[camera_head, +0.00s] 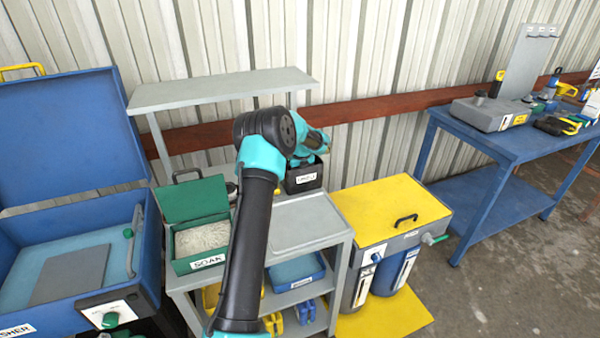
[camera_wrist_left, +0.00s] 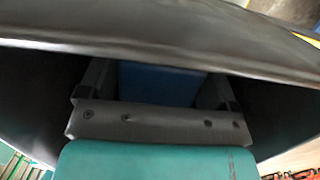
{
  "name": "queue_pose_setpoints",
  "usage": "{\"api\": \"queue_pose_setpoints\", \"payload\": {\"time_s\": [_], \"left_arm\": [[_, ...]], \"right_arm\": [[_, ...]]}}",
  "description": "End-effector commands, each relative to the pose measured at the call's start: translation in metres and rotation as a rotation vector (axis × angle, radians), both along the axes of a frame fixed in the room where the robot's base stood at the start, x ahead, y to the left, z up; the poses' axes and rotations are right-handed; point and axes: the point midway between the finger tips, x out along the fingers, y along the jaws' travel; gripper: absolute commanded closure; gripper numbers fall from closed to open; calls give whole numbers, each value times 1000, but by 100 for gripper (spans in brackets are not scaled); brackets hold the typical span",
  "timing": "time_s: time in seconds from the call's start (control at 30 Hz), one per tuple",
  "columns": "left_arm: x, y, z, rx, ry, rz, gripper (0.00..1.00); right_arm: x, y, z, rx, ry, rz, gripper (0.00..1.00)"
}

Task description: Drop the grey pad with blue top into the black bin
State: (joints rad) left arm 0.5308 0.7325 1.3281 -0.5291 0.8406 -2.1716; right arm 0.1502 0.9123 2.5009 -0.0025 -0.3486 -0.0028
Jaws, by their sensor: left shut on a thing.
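The black bin (camera_head: 304,182) with a white label stands on the grey cart, behind its tray top. My left arm reaches over the cart, and its wrist hangs at the bin. My left gripper (camera_wrist_left: 160,88) is shut on a blue-topped pad (camera_wrist_left: 158,84); only its blue face shows between the fingers. Dark walls and a grey-black rim (camera_wrist_left: 160,52) surround the gripper in the left wrist view, so the gripper appears to be at or inside the bin's mouth. The pad is hidden in the head view. My right gripper is not in view.
A green SOAK box (camera_head: 208,262) with its lid up stands left of the bin. A grey shelf (camera_head: 220,90) rises behind. A yellow-topped cabinet (camera_head: 390,207) is at the right, a blue open case (camera_head: 150,250) at the left. A blue bench (camera_head: 500,140) stands farther right.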

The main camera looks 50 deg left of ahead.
Motion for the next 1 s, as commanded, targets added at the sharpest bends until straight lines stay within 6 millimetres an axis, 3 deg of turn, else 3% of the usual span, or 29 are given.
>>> {"api": "queue_pose_setpoints", "payload": {"time_s": [0.33,0.37,0.53,0.83,1.0], "left_arm": [[0,0,-6,0,0,0,38],[0,0,-6,0,0,0,15],[0,0,-6,0,0,0,0],[0,0,-3,0,0,0,0],[0,-1,11,0,-2,0,0]], "right_arm": [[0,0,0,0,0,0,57],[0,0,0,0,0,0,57],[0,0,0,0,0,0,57],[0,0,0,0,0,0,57],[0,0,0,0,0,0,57]]}}
